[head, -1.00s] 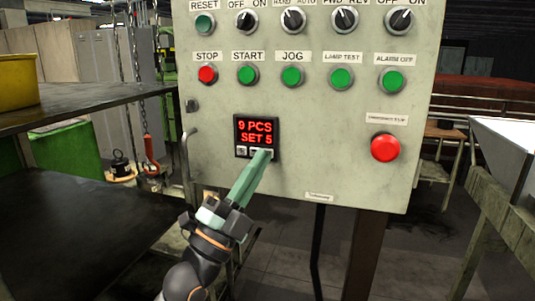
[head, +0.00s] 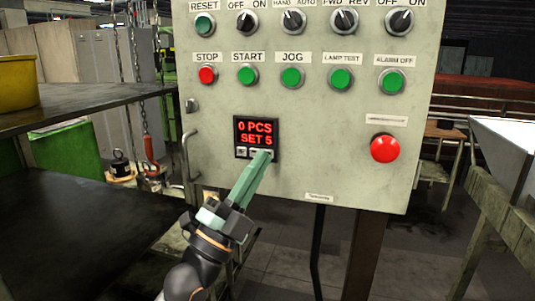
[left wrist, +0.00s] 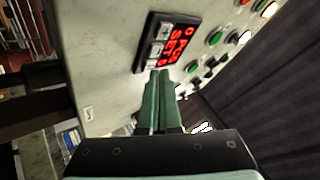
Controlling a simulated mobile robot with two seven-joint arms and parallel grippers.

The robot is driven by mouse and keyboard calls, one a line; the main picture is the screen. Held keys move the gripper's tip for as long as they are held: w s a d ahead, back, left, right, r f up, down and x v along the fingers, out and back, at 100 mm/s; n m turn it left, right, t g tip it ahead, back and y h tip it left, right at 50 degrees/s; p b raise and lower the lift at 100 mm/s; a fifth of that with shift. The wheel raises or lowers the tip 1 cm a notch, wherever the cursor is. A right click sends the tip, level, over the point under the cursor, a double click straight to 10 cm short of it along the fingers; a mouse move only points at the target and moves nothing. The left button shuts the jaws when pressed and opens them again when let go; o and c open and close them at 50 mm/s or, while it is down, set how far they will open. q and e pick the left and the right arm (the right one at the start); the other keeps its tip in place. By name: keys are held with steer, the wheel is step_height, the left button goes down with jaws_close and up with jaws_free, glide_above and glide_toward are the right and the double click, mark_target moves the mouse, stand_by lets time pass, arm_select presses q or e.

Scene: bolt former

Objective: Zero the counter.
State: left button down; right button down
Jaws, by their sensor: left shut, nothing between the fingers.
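The counter (head: 256,132) is a small black unit on the grey control panel (head: 330,110). Its red display reads "0 PCS" above "SET 5". A row of small light keys lies under the display. My left gripper (head: 264,156) is shut and empty, with its green fingertips at the right part of the key row, covering some of it. In the left wrist view the counter (left wrist: 172,45) appears turned on its side, and the fingertips (left wrist: 158,74) reach its lower edge by the keys. I cannot tell whether they still press a key. My right gripper is not in view.
Above the counter are green buttons, a red STOP button (head: 208,75) and black selector switches (head: 292,20). A red emergency button (head: 385,148) sticks out at the right. A dark shelf (head: 90,100) stands left, with a yellow bin (head: 18,83) on it.

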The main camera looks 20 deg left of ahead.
arm_select(q)
steer(key=shift+s, duration=0.4)
steer(key=s+p, duration=0.1)
steer(key=s, duration=0.5)
steer(key=shift+a, duration=0.1)
stand_by(0.3)
